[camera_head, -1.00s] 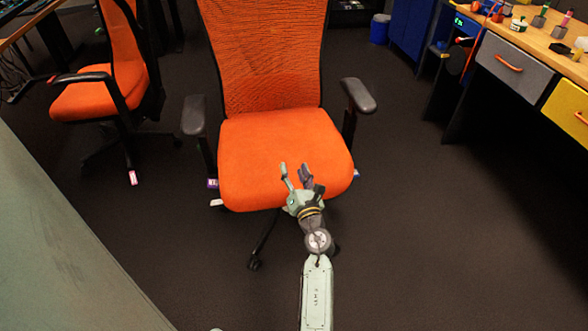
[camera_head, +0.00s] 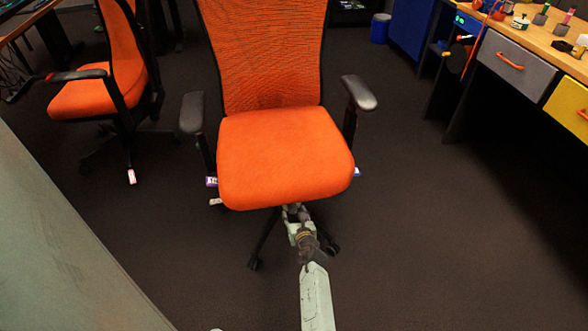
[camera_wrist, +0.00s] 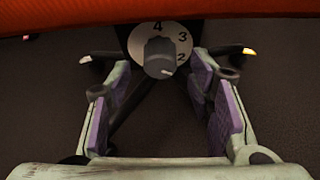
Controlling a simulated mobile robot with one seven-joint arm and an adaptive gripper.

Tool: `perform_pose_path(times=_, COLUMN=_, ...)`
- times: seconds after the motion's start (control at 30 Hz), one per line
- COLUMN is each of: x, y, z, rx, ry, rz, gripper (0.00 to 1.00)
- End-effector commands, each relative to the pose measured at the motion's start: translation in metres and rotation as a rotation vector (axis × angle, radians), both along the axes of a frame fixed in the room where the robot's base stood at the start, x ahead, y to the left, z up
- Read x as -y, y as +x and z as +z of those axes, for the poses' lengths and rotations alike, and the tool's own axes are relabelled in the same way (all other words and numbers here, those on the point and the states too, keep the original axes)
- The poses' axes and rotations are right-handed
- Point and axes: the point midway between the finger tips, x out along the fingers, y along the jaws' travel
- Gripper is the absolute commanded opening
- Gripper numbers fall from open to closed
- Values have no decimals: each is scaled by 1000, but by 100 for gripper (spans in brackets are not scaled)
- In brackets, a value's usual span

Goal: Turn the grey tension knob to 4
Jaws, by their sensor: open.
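The grey tension knob (camera_wrist: 159,57) is under the front of the orange chair seat (camera_head: 285,155). It sits on a pale round dial (camera_wrist: 184,46) showing 4 at the top, 3 at upper right and 2 at right. A small white mark on the knob's lower right is near the 2. My gripper (camera_wrist: 160,75) is open, one purple-padded finger on each side of the knob, with gaps to both. I cannot tell whether the fingertips reach its depth. In the head view, my gripper (camera_head: 294,210) is partly hidden under the seat's front edge, and the knob is hidden.
The seat's underside edge (camera_wrist: 160,14) hangs just above the dial. Chair base legs (camera_head: 263,238) spread below. A second orange chair (camera_head: 95,97) stands at left, and a workbench with drawers (camera_head: 515,65) at right. Dark floor between is clear.

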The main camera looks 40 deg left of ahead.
Motion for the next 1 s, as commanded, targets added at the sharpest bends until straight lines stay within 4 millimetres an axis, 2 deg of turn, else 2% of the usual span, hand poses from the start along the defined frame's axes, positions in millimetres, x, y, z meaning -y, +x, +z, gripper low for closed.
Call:
perform_pose_path(times=0.2, x=-10, y=8, z=-5, rx=-1, ry=1, rz=0, gripper=48)
perform_pose_path(times=0.47, x=-11, y=9, z=-5, rx=-1, ry=2, rz=-2, gripper=48)
perform_pose_path(times=1.0, x=-11, y=9, z=-5, rx=0, ry=1, rz=-1, gripper=12)
